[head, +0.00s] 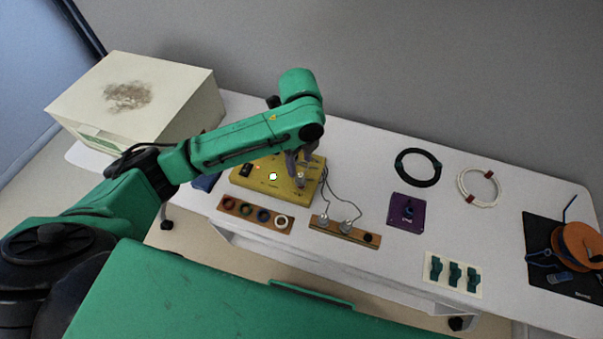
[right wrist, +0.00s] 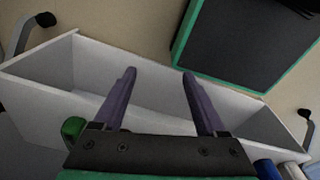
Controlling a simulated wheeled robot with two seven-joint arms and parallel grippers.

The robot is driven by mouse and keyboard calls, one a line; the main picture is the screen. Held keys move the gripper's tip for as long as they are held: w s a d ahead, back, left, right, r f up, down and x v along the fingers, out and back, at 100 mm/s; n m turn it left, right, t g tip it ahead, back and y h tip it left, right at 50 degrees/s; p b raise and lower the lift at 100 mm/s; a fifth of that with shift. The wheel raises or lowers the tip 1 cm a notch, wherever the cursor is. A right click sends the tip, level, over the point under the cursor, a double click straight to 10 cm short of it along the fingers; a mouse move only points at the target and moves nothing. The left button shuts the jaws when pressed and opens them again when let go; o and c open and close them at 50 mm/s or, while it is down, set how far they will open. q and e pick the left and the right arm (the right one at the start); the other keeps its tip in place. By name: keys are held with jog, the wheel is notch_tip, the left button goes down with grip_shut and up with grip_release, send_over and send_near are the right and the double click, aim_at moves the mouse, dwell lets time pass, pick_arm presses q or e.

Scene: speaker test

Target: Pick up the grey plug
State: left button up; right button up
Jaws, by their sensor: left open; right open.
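Two grey plugs, one on the left (head: 323,219) and one on the right (head: 347,225), stand on a wooden strip (head: 360,235) in the head view. Thin dark leads run from them to a yellow box (head: 258,181). A small light grey part (head: 301,178) shows on the box just below my left gripper; I cannot tell whether it is a plug. My left gripper (head: 298,166) is open above the box's right part, its fingers partly hidden by the arm, apart from both strip plugs. My right gripper (right wrist: 158,74) is open and empty in the right wrist view.
A wooden strip with coloured rings (head: 255,214) lies left of the plugs. A purple block (head: 405,222), black coil (head: 437,166), white coil (head: 466,188) and orange reel (head: 578,244) are to the right. A large cream box (head: 190,103) stands left. A white tray (right wrist: 160,92) lies beyond my right fingers.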

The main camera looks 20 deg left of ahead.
aim_at(300, 175)
pick_arm(q)
notch_tip(300, 175, down, 4)
jog(key=shift+s+r, duration=0.15)
jog(key=shift+r, duration=0.05)
jog(key=f, duration=0.2)
jog(key=f+p, duration=0.1)
jog(key=w+f, duration=0.1)
jog(key=f, duration=0.1)
jog(key=shift+f, duration=0.35)
jog(key=shift+s+f, duration=0.1)
jog(key=shift+f, duration=0.05)
jog(key=shift+c, duration=0.5)
grip_shut()
pick_arm(e)
jog(key=shift+s+d+r, duration=0.15)
jog(key=shift+s+r, duration=0.1)
jog(key=shift+r, duration=0.5)
